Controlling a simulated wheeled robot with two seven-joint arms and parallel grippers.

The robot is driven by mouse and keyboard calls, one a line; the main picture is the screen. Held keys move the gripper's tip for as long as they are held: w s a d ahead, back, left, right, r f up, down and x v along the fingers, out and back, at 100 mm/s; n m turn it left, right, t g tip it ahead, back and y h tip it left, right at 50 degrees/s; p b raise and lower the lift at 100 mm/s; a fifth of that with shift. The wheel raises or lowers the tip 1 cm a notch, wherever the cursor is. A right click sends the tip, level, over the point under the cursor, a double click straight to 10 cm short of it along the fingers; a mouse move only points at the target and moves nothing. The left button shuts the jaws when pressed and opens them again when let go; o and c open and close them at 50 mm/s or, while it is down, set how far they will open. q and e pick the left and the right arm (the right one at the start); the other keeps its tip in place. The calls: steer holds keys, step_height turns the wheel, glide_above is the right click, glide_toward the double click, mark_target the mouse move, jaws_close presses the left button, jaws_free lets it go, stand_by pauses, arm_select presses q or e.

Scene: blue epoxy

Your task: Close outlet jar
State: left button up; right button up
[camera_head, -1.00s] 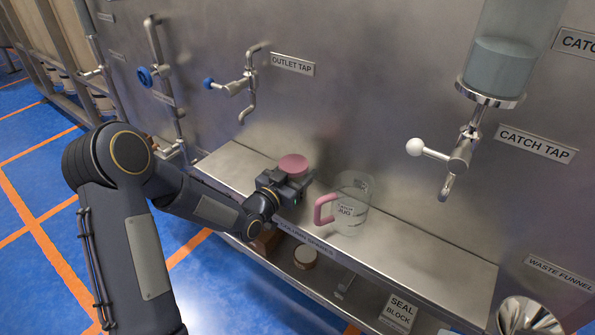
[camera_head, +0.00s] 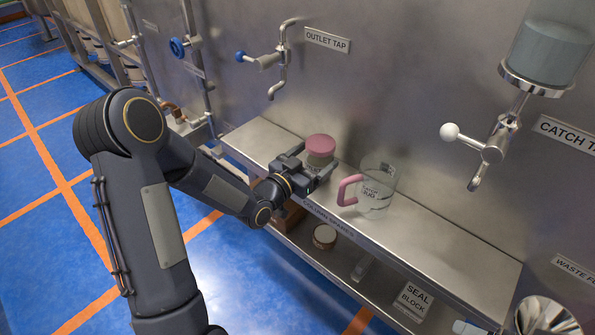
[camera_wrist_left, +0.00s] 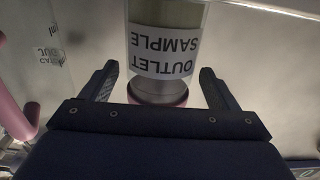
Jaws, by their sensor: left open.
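The outlet jar is a clear jar with a pink lid (camera_head: 320,145) on its top, standing on the steel shelf in the head view. Its label, OUTLET SAMPLE, is upside down in the left wrist view, where the jar (camera_wrist_left: 165,50) stands between the fingers. A pink rim shows at its lower end there. I cannot tell whether the lid is fastened. My left gripper (camera_head: 310,170) is open around or just in front of the jar, below the lid, with a gap visible on each side in the wrist view (camera_wrist_left: 160,72). My right gripper is out of view.
A clear jug (camera_head: 378,192) with a pink handle stands just right of the jar. The outlet tap (camera_head: 270,60) is on the wall above. A round lidded item (camera_head: 324,236) sits on the lower shelf. Bare shelf (camera_head: 450,250) lies right of the jug.

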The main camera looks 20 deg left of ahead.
arm_select(q)
steer(key=v, duration=0.8)
steer(key=shift+b, duration=0.35)
steer(key=shift+w, duration=0.1)
steer(key=s+a+r+n+g+y, duration=0.2)
steer(key=s+a+n+g+y, duration=0.1)
steer(key=s+a+g+y, duration=0.4)
steer(key=s+d+n+g+h, duration=0.1)
steer(key=s+d, duration=0.3)
steer(key=s, duration=0.4)
steer(key=s+d+n+g+h, duration=0.1)
steer(key=s+d+g+h, duration=0.2)
steer(key=s, duration=0.6)
steer(key=shift+s+d+r+n+h, duration=0.3)
steer(key=shift+s+d+r, duration=0.05)
steer(key=shift+d+r, duration=0.05)
